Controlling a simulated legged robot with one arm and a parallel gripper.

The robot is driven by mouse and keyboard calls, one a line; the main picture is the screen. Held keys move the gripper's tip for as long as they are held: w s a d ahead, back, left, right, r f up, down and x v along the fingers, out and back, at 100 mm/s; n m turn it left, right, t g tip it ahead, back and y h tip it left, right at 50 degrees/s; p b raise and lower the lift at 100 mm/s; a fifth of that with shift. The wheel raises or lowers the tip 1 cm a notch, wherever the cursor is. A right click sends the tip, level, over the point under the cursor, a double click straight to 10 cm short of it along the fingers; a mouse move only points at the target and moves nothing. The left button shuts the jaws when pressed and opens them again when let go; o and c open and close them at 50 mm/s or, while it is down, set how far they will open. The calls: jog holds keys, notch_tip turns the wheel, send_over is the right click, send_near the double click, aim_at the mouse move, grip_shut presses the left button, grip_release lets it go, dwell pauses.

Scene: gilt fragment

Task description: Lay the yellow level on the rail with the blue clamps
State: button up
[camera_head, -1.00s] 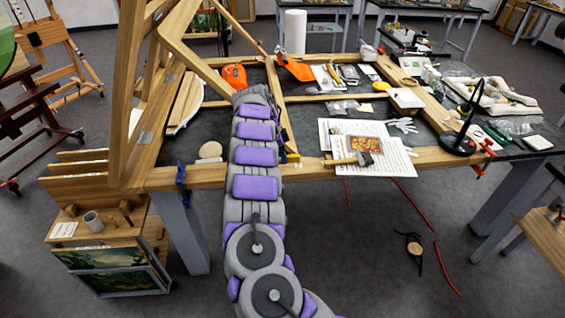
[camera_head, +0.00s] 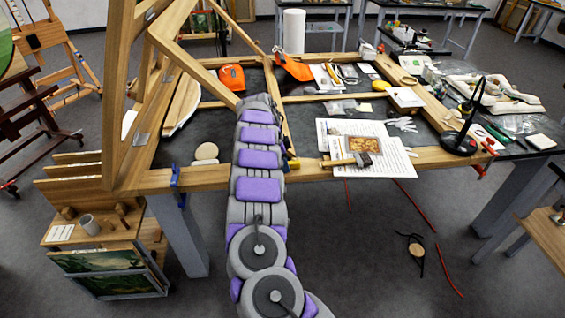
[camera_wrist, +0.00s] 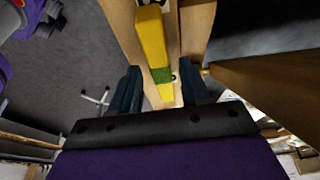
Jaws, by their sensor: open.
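The yellow level (camera_wrist: 153,45) shows in the wrist view as a yellow bar with a green vial, lying lengthwise along a pale wooden beam. My gripper (camera_wrist: 160,85) is open, its two dark blue fingers on either side of the level's near end; I cannot tell whether they touch it. In the head view my arm hides the gripper and most of the level; a small yellow piece (camera_head: 293,163) shows just right of the arm. The wooden front rail (camera_head: 215,177) runs along the bench edge, with a blue clamp (camera_head: 176,181) at its left.
A hammer (camera_head: 350,160) and papers (camera_head: 385,160) lie on the rail's right part. A black stand (camera_head: 460,142) and red clamp (camera_head: 485,165) are farther right. A tall wooden frame (camera_head: 120,100) rises at left. A round pale disc (camera_head: 206,151) lies behind the rail.

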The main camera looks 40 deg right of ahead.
jog(key=shift+w+d+r, duration=0.15)
jog(key=shift+r, duration=0.2)
jog(key=p+v, duration=0.2)
jog(key=v, duration=0.9)
jog(key=s+a+r+n+y, duration=0.1)
jog(key=s+a+r+n, duration=0.2)
jog(key=a, duration=0.4)
jog(key=a+r+n+t+y, duration=0.1)
jog(key=a+r+n, duration=0.35)
jog(key=a, duration=0.25)
jog(key=s+a+r+n+y, duration=0.1)
jog(key=s+a+r+n, duration=0.1)
jog(key=a+n, duration=0.35)
jog(key=s+a+r+n, duration=0.3)
jog(key=s+a, duration=0.4)
jog(key=a, duration=0.1)
jog(key=s+a+f+n, duration=0.1)
jog(key=s+a+n, duration=0.1)
jog(key=s, duration=0.8)
jog(key=s+a+f+n, duration=0.2)
jog(key=s+n, duration=0.1)
jog(key=s, duration=0.8)
jog(key=s+a+f+n+g, duration=0.1)
jog(key=s+a+f+n, duration=0.1)
jog(key=s, duration=0.9)
jog(key=shift+s+a+n, duration=0.25)
jog(key=shift+a+n, duration=0.2)
jog(key=shift+n, duration=0.15)
